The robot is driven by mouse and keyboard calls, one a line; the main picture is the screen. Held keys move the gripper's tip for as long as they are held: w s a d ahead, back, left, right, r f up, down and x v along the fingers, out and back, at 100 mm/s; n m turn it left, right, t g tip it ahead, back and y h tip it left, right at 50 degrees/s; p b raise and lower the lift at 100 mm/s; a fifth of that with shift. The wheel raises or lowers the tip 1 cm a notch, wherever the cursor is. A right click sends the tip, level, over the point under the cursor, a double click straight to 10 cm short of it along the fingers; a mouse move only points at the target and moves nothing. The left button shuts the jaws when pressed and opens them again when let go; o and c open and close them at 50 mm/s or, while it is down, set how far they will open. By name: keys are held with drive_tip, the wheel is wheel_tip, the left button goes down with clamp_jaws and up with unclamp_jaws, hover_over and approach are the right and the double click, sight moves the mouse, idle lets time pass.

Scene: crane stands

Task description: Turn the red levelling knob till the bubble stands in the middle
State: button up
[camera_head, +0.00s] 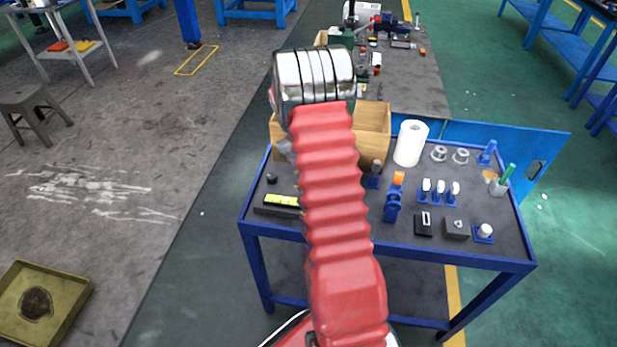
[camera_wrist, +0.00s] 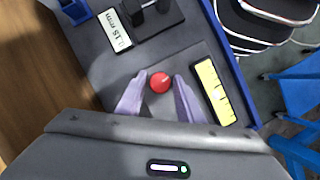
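The red levelling knob (camera_wrist: 160,82) shows in the wrist view as a round red cap on a dark plate (camera_wrist: 185,65). A yellow level vial (camera_wrist: 215,93) lies to the right of the knob; I cannot make out where its bubble stands. My gripper (camera_wrist: 159,78) is open, with one pale fingertip on each side of the knob and a gap visible on both sides. In the head view the yellow vial (camera_head: 283,200) shows at the table's left front, while my arm hides the knob and the gripper.
The blue-framed table (camera_head: 400,255) also carries a wooden box (camera_head: 373,125), a white paper roll (camera_head: 410,143), a blue stand with an orange top (camera_head: 393,200) and several small fixtures to the right. In the wrist view a white label (camera_wrist: 115,31) lies beside a black fixture.

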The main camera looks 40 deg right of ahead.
drive_tip(key=shift+o, duration=1.1)
drive_tip(key=shift+w+r, duration=0.1)
drive_tip(key=v, duration=1.3)
drive_tip(key=shift+r, duration=0.25)
drive_tip(key=shift+w, duration=0.15)
